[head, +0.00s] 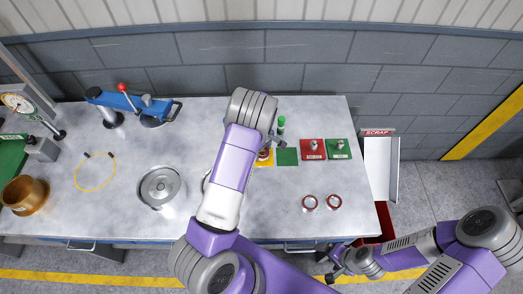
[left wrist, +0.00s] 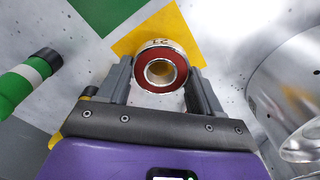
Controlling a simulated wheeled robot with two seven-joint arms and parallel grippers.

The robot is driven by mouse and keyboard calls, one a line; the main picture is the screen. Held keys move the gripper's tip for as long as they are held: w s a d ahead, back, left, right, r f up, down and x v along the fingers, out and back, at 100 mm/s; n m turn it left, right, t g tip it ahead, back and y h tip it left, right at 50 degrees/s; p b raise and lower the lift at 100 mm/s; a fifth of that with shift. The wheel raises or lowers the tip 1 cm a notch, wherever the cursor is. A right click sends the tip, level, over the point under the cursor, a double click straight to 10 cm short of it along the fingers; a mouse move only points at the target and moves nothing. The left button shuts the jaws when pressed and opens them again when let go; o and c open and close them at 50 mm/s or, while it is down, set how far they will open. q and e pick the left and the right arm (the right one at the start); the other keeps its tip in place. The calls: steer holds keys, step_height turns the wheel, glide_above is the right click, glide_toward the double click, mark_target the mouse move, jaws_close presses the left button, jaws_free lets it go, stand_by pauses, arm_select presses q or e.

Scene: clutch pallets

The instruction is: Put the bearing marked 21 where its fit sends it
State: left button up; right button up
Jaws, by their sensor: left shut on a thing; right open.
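The bearing marked 21 (left wrist: 160,70) has a red face and a metal ring, with "21" on its rim in the left wrist view. My left gripper (left wrist: 160,82) is shut on it, one finger on each side. In the left wrist view it overlaps the yellow pad (left wrist: 165,30); whether it touches the pad I cannot tell. In the head view the bearing (head: 264,154) shows beside my left arm, over the yellow pad (head: 266,164). A green pad (head: 287,157), a red pad (head: 307,156) and another green pad (head: 345,155) lie to the right. My right gripper (head: 333,272) is open, beyond the table's front edge.
A green-handled tool (head: 281,123) stands behind the pads. A SCRAP chute (head: 382,170) is off the right edge. A metal pot (head: 160,187) and blue press (head: 130,102) stand left.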

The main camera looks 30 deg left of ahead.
arm_select(q)
steer(key=shift+w+f, duration=0.15)
steer(key=shift+f, duration=0.15)
steer(key=shift+f+b, duration=0.55)
steer(key=shift+f, duration=0.05)
steer(key=o, duration=1.4)
steer(key=shift+c, duration=0.2)
steer(key=shift+r, duration=0.1)
steer(key=shift+r+p, duration=0.3)
steer(key=shift+p, duration=0.1)
step_height(320, 180, up, 12)
steer(key=shift+s+r, duration=0.25)
